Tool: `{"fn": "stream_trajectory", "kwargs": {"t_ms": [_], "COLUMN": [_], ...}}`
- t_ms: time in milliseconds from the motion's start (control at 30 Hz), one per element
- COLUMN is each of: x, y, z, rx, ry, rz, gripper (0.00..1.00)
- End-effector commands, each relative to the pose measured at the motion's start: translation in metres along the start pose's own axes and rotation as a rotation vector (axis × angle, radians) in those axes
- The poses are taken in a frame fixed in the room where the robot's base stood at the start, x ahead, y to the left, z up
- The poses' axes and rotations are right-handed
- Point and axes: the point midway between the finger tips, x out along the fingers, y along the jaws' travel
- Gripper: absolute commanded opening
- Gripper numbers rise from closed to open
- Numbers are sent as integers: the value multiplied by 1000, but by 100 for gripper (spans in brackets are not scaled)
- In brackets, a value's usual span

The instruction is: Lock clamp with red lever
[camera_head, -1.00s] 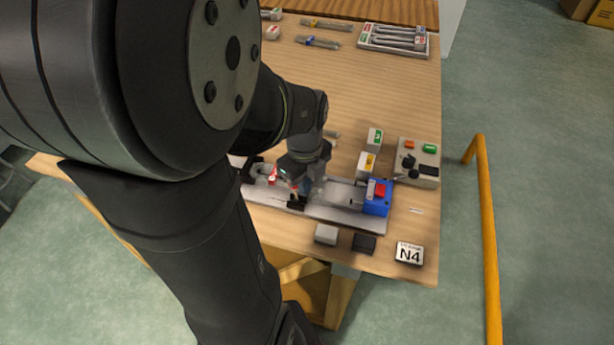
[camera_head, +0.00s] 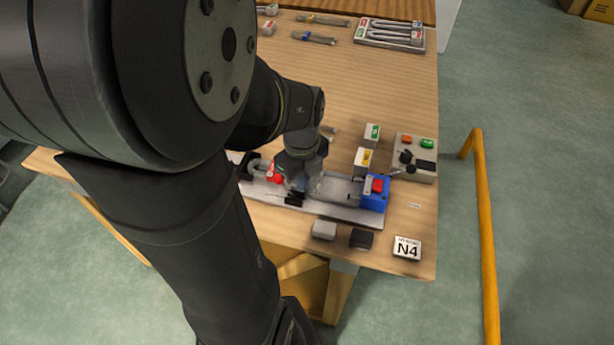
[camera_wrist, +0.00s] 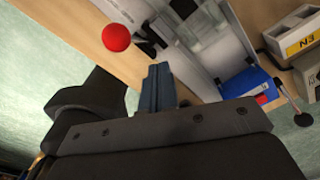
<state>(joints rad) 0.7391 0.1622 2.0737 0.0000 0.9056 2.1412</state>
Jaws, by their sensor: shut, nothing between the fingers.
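The clamp's red lever shows as a round red knob (camera_head: 279,178) on the left part of the grey fixture in the head view. In the wrist view the red knob (camera_wrist: 116,38) is above and left of my fingers, apart from them in the picture. My gripper (camera_head: 293,188) is low over the fixture, just right of the knob. In the wrist view my gripper (camera_wrist: 158,82) has its fingers together with nothing between them. My arm and gripper hide much of the clamp, so I cannot tell whether it is locked.
A blue block with a red top (camera_head: 375,194) sits at the fixture's right end. A control box (camera_head: 415,158) stands behind it. A yellow rail (camera_head: 484,230) stands right of the table.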

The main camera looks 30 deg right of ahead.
Motion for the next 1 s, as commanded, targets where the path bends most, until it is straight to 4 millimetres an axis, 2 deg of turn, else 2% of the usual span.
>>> {"fn": "stream_trajectory", "kwargs": {"t_ms": [1000], "x": [-75], "y": [-1], "z": [0], "rx": [-1], "ry": [-1], "rz": [-2], "gripper": [0]}}
